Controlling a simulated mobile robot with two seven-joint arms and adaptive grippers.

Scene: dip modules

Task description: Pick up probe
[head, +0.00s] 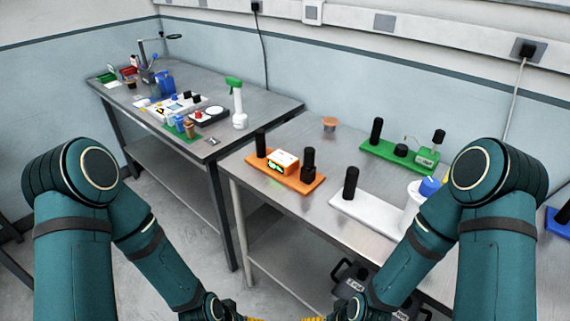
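I cannot tell for sure which thing is the probe. A white board (372,212) holds one black cylinder (351,183). My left gripper (256,319) and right gripper (313,319) show only as yellow bits at the bottom edge, low in front of the tables and away from the boards. Their fingers are mostly cut off.
The near steel table (300,128) has a small brown-topped pot (329,124) at the back. A white container (412,205) stands partly behind my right arm. A blue board (558,224) lies far right. The left table holds a spray bottle (238,105) and clutter.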

